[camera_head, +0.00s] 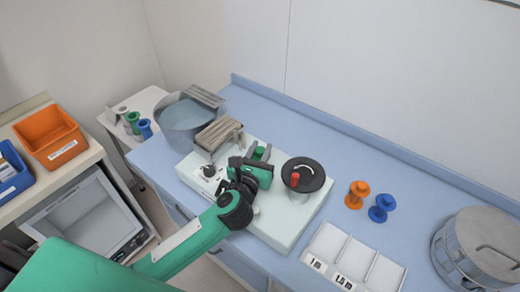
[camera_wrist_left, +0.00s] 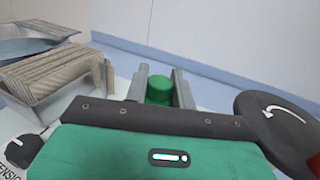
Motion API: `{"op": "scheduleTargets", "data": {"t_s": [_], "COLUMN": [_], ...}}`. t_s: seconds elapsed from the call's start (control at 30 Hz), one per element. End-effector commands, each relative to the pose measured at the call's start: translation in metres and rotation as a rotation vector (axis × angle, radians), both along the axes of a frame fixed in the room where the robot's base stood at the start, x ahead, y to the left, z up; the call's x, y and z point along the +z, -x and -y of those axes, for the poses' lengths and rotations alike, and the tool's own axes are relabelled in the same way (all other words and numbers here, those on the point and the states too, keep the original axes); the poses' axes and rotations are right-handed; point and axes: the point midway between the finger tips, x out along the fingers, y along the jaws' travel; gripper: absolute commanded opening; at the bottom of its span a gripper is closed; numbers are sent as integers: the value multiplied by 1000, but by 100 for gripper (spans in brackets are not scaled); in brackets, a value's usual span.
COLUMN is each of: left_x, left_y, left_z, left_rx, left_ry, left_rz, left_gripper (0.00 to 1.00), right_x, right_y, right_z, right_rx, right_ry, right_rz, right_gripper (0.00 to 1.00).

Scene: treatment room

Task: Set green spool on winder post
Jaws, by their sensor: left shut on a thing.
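My left gripper (camera_head: 260,152) is shut on the green spool (camera_head: 258,153) above the back part of the white winder base (camera_head: 285,233). In the left wrist view the green spool (camera_wrist_left: 159,88) stands roughly upright between the two grey fingers (camera_wrist_left: 160,90); its lower part is hidden behind my gripper body. The winder post is not distinguishable, and I cannot tell whether the spool touches it. The winder's black disc (camera_head: 312,170) with a red knob (camera_head: 295,180) is right of my gripper. My right gripper is not in view.
A slatted wooden-looking block (camera_head: 218,134) and a grey-blue basin (camera_head: 183,114) stand left of my gripper. An orange spool (camera_head: 357,194), a blue spool (camera_head: 381,208), a white labelled tray (camera_head: 330,242) and a metal drum (camera_head: 480,248) are at right. The blue counter behind the winder is clear.

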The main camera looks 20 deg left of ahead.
Motion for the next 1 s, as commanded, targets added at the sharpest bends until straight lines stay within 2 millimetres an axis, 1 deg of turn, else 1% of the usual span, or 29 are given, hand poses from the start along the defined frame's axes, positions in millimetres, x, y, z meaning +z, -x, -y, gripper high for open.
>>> {"op": "scheduleTargets", "data": {"t_s": [0.07,0.1,0.13,0.47,1.0], "left_x": [-2,-2,-1,-2,-2], "left_y": [0,0,0,3,45], "left_z": [0,0,0,0,0], "left_rx": [0,0,0,0,-1], "left_ry": [0,0,0,0,1], "left_rz": [0,0,0,-1,-2], "left_gripper": [3,31,34,34,34], "right_x": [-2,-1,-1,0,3], "right_y": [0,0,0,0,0], "right_z": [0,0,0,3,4], "right_rx": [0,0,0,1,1], "right_ry": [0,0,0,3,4], "right_rz": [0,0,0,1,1], "right_gripper": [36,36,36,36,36]}}
